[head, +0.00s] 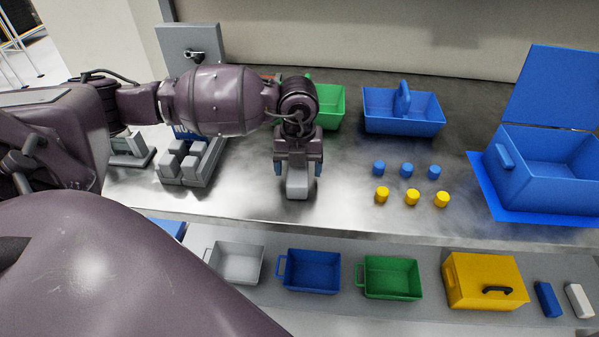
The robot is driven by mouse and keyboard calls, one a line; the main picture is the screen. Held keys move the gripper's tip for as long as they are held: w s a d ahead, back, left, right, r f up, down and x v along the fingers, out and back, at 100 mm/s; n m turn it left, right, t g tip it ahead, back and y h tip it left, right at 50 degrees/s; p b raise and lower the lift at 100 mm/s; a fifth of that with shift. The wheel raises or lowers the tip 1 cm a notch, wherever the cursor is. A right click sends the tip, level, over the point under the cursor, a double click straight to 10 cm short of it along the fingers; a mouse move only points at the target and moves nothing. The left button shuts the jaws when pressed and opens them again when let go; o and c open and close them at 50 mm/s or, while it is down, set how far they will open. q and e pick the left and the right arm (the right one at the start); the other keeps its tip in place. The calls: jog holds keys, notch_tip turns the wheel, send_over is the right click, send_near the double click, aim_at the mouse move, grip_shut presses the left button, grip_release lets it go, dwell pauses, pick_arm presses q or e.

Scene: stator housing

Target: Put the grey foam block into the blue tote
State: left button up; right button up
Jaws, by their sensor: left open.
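The grey foam block (297,187) stands on the metal bench near its front edge. My left gripper (298,172) is directly over it, pointing down. Its fingers are open, one on each side of the block's upper part; I cannot tell whether they touch it. The blue tote (425,124), open-topped with a raised middle handle, stands farther back to the right on the bench. Its inside looks empty. My right gripper is not in view.
Blue and yellow cylinders (407,170) stand between the block and an open lidded blue box (555,190). A green bin (330,106) sits behind my gripper. A grey slotted fixture (200,170) is left. Several bins, including a blue one (312,270), fill the lower shelf.

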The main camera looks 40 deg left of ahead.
pick_arm(q)
jog(key=shift+f, duration=0.3)
jog(key=shift+r, duration=0.1)
jog(key=c, duration=1.1)
